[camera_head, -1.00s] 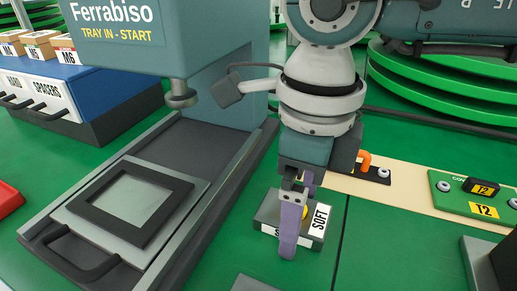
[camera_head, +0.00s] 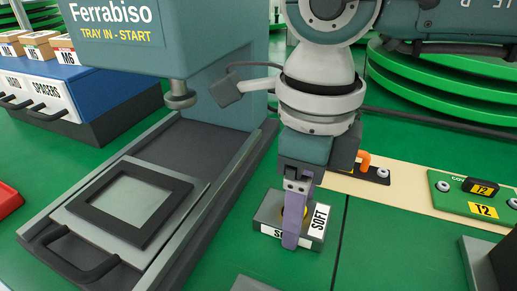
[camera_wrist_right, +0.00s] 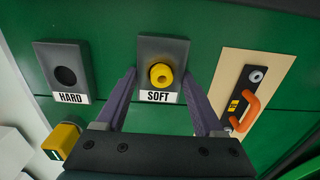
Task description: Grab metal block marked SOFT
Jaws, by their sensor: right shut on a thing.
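The grey metal block marked SOFT (camera_head: 272,209) sits on the green table below my right arm. White SOFT labels show on two of its sides, and part of its yellow knob shows behind a finger. My right gripper (camera_head: 293,228) points down over it, its purple fingers shut on the block. In the right wrist view the block (camera_wrist_right: 177,49) lies between the two fingertips (camera_wrist_right: 159,76), with its yellow knob facing the camera. The far finger is mostly hidden in the head view. My left gripper is out of view.
A grey block marked HARD (camera_wrist_right: 84,63) stands beside it in the right wrist view. The Ferrabiso press (camera_head: 120,35) and its tray with a handle (camera_head: 82,262) are at the left. A beige strip (camera_head: 408,193) with an orange handle (camera_head: 364,161) lies to the right.

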